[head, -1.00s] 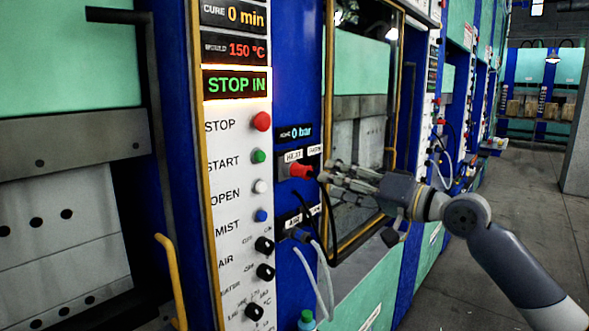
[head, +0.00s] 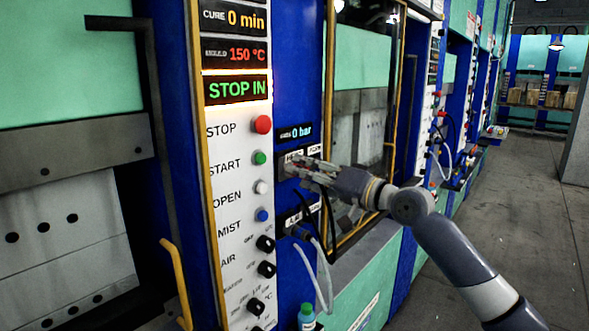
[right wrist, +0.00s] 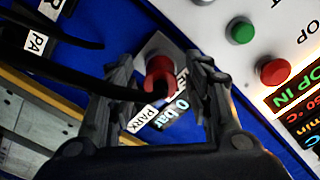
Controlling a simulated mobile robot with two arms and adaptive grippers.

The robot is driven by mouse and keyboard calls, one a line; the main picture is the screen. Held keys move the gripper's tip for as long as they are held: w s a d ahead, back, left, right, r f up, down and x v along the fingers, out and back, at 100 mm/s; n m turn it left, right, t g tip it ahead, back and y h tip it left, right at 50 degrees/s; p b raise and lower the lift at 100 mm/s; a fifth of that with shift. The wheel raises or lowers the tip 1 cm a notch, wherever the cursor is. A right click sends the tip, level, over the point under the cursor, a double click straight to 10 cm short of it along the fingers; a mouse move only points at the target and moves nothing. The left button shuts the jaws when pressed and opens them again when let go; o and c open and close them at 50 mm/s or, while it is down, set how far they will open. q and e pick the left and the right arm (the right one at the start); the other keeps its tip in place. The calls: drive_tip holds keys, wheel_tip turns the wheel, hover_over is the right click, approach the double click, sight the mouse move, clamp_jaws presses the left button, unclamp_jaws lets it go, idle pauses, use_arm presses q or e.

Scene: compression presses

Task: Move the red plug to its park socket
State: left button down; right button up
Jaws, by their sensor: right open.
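The red plug (right wrist: 160,76) sits in a socket on a grey plate (right wrist: 158,46) in the right wrist view, with a black cable beside it. My right gripper (right wrist: 161,80) is open, its fingers on both sides of the plug; I cannot tell whether they touch it. In the head view my right gripper (head: 296,169) covers the plug at the blue panel. My left gripper is not in view.
A white control strip with a red stop button (head: 262,124) stands left of the sockets.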

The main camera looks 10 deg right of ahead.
clamp_jaws()
drive_tip(key=shift+s+d, duration=0.15)
drive_tip(key=shift+s, duration=0.05)
drive_tip(key=shift+s+d, duration=0.5)
drive_tip(key=shift+s, duration=0.15)
drive_tip(key=shift+s+d, duration=0.15)
drive_tip(key=shift+s+d+b, duration=0.15)
drive_tip(key=shift+s+b, duration=0.1)
drive_tip(key=shift+b, duration=0.05)
idle(0.5)
drive_tip(key=shift+b+v, duration=0.55)
drive_tip(key=shift+v, duration=1.45)
